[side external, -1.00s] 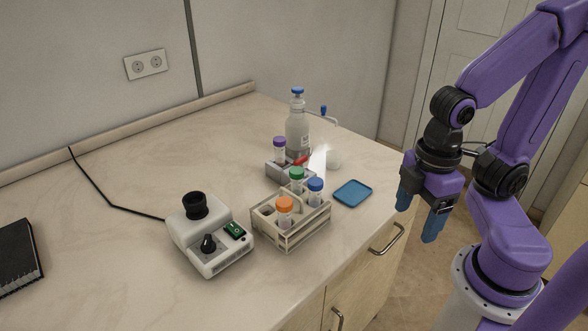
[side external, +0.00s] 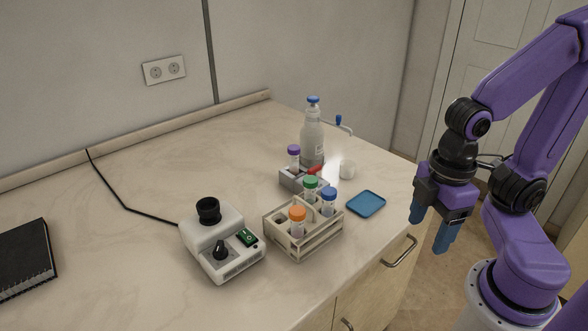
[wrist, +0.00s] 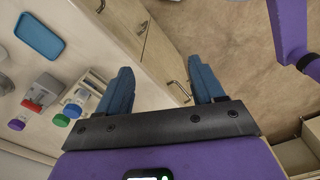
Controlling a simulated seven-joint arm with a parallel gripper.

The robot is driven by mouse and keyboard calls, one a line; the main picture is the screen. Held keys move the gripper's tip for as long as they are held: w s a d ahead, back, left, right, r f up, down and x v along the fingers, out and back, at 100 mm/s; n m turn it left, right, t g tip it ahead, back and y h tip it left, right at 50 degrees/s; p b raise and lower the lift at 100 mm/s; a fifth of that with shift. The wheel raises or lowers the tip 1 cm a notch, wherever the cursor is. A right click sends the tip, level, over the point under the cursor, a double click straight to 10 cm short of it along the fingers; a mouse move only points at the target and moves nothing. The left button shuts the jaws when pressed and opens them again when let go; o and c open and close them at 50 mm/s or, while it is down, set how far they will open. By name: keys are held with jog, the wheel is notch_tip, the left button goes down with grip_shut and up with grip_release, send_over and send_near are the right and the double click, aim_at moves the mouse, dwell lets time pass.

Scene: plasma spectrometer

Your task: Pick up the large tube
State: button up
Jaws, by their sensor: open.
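Tubes with orange (side external: 297,213), green (side external: 310,182) and blue (side external: 329,194) caps stand upright in a pale slatted rack (side external: 318,245) near the counter's front edge. A purple-capped tube (side external: 294,153) stands in a grey block (side external: 290,181) behind it. The orange-capped tube looks the widest in the slatted rack. My gripper (side external: 430,230) is open and empty, to the right of the counter's edge, apart from all tubes. In the wrist view, its blue fingers (wrist: 160,64) are spread; green (wrist: 61,120) and blue caps (wrist: 72,110) show at left, and the orange cap is not visible.
A blue tray (side external: 366,204) lies between the rack and my gripper. A bottle (side external: 312,137) and a white cup (side external: 347,169) stand behind. A white device (side external: 222,245) sits left of the rack. Drawer handles (side external: 399,252) stick out below the counter edge.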

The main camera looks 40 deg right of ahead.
jog(key=w+a+r, duration=0.2)
jog(key=w+a, duration=0.1)
jog(key=w, duration=0.3)
jog(key=w+a+r, duration=0.2)
jog(key=w, duration=0.4)
notch_tip(320, 180, up, 3)
jog(key=n, duration=0.1)
send_over(293, 149)
jog(key=f, duration=0.7)
jog(key=d+f, duration=0.1)
jog(key=f, duration=0.2)
jog(key=shift+w+f, duration=0.15)
jog(key=shift+f, duration=0.15)
jog(key=shift+w+a+f, duration=0.1)
jog(key=shift+f, duration=1.5)
jog(key=shift+w+a+f, duration=0.1)
jog(key=shift+f, duration=1.5)
jog(key=c, duration=1.2)
